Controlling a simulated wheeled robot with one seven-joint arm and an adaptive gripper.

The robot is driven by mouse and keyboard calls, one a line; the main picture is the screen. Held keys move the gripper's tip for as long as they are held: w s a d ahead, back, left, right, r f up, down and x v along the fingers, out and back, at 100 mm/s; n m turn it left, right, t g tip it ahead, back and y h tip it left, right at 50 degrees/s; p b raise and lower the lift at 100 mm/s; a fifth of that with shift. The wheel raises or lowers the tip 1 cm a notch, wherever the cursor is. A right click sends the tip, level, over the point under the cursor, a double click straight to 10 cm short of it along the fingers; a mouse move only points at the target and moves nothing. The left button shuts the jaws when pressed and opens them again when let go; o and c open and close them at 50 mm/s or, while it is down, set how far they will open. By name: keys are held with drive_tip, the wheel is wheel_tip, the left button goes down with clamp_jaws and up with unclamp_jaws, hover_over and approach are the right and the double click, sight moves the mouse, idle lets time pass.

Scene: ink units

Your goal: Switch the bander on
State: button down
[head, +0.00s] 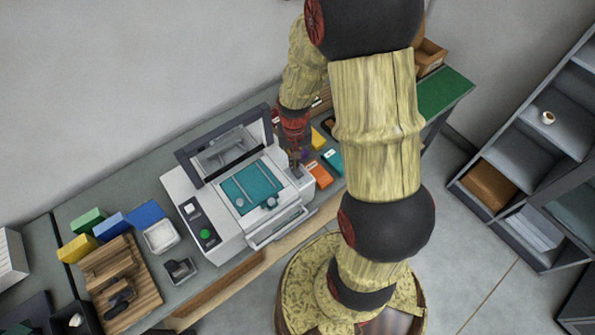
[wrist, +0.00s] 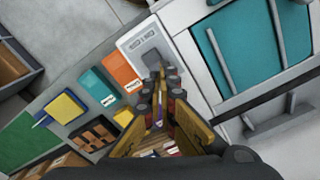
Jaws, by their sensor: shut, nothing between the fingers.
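A white machine with a raised dark-framed lid and a teal bed (head: 240,185), which I take to be the bander, stands on the bench. Its left side has a dark panel with a green round button (head: 205,234) and a white switch (head: 189,209). On its right end is a white panel (wrist: 135,42) with a grey lever-like part (wrist: 152,59). My gripper (head: 294,160) is shut and empty, pointing down over that right end. In the wrist view its fingertips (wrist: 161,78) are at the grey part and partly cover it. I cannot tell whether they touch.
Left of the machine are a white tray (head: 161,237), coloured boxes and a wooden board (head: 140,285). A shelf unit (head: 525,150) stands at right.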

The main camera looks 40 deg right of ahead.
drive_tip(key=shift+s+f+b, duration=0.1)
drive_tip(key=shift+f+b, duration=0.8)
drive_tip(key=shift+f, duration=0.45)
wheel_tip(320, 180, up, 7)
drive_tip(key=p, duration=0.5)
drive_tip(key=shift+r, duration=0.1)
